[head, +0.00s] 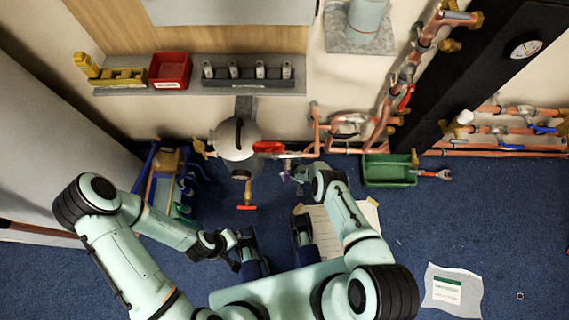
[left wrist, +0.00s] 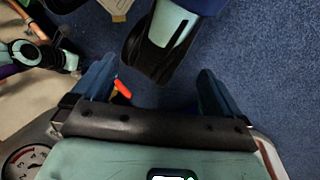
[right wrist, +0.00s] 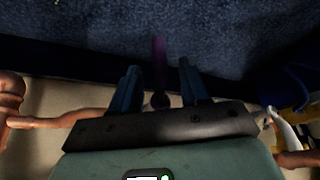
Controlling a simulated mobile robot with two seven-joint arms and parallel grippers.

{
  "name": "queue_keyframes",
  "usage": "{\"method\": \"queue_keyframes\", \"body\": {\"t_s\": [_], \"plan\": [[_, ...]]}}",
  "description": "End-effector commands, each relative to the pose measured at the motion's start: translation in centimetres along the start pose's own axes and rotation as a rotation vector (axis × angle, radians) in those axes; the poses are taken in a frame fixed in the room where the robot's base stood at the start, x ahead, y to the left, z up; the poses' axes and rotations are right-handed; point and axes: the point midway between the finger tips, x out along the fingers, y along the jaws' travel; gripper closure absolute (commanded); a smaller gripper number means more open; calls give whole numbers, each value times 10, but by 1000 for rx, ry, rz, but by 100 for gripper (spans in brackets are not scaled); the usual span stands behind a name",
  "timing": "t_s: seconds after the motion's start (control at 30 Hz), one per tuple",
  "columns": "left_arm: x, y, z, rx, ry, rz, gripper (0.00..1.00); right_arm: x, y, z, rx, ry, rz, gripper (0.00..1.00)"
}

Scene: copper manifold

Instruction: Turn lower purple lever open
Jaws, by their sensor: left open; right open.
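The lower purple lever (right wrist: 159,60) shows in the right wrist view, pointing away from the pipe. It stands between the two fingers of my right gripper (right wrist: 158,90), which is open, with gaps visible on both sides. In the head view a small purple bit of the lever (head: 299,191) shows beside my right gripper (head: 290,172), partly hidden by the wrist. My left gripper (head: 236,246) is open and empty, low over the floor; its spread fingers also show in the left wrist view (left wrist: 155,88).
A round white vessel (head: 235,138) and a red handle (head: 268,147) are left of the right gripper. A red-ended lever (head: 246,207) hangs below. Copper pipes (head: 345,148) run along the wall.

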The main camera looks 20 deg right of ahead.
Motion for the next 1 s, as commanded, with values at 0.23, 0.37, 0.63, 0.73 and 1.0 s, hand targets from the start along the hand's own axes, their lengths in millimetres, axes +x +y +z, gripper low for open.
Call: {"method": "queue_keyframes", "body": {"t_s": [0.23, 0.37, 0.63, 0.73, 1.0], "plan": [[30, -13, -49, -12, 130, -8, 0, 27, 1, 1, 2, 0, 1, 55], [38, -18, -68, -16, 182, -11, 0, 37, 0, 0, 1, 1, 0, 55], [44, -22, -87, -20, 233, -14, 0, 44, 1, -1, 1, 1, 1, 55], [44, -22, -88, -20, 236, -14, 0, 44, 1, -2, 1, 2, 1, 55], [43, -22, -87, -20, 235, -14, 0, 44, 1, -2, 0, 2, 1, 87]]}}
